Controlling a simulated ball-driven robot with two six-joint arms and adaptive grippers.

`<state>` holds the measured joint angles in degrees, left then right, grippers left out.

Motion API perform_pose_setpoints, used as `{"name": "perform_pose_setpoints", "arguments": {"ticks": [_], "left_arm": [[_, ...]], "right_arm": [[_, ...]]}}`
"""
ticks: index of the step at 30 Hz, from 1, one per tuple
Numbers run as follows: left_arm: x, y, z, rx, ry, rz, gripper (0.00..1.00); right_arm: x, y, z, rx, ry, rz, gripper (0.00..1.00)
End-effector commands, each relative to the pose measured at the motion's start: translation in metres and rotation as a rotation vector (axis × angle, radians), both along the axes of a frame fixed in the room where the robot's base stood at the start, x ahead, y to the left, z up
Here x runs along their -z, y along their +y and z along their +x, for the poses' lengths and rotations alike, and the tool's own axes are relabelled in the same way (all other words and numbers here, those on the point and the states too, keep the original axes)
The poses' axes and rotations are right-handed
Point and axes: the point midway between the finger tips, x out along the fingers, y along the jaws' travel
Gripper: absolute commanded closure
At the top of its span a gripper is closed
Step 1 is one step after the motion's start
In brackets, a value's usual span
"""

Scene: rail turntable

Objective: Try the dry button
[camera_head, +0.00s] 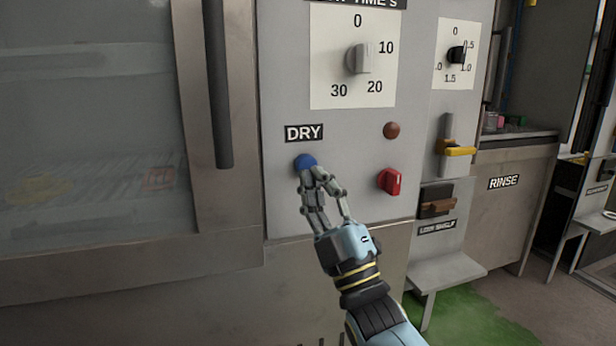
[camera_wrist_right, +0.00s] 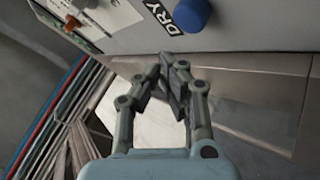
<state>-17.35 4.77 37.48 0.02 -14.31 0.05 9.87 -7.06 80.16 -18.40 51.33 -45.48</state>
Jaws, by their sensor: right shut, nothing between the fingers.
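The blue round dry button (camera_head: 306,162) sits on the grey control panel (camera_head: 285,205), just under a black DRY label (camera_head: 304,133). My right gripper (camera_head: 313,176) is shut and empty, its fingertips just below and in front of the button in the head view. In the right wrist view the button (camera_wrist_right: 190,14) stands out from the panel, above and a little right of the shut fingertips (camera_wrist_right: 168,62). A gap shows between fingertips and button there. I cannot tell from the head view whether they touch. My left gripper is not in view.
A red switch (camera_head: 390,181) and a brown-red round lamp or button (camera_head: 391,130) sit right of the button. A timer knob (camera_head: 359,59) is above. A glass door with a dark vertical handle (camera_head: 218,90) is on the left. A yellow-handled lever (camera_head: 457,151) is further right.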

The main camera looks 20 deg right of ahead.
Motion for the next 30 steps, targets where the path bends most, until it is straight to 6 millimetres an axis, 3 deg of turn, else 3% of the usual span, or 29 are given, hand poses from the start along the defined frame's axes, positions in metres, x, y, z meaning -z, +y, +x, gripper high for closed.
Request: {"name": "perform_pose_setpoints", "arguments": {"ticks": [9,21,30], "left_arm": [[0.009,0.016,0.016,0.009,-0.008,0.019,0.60],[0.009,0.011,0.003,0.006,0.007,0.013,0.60],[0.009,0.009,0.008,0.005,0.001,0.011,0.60]], "right_arm": [[0.001,0.001,0.025,0.000,0.000,0.000,1.00],[0.000,0.001,0.027,0.000,0.000,0.000,1.00],[0.000,0.001,0.026,0.000,0.000,0.000,1.00]]}}
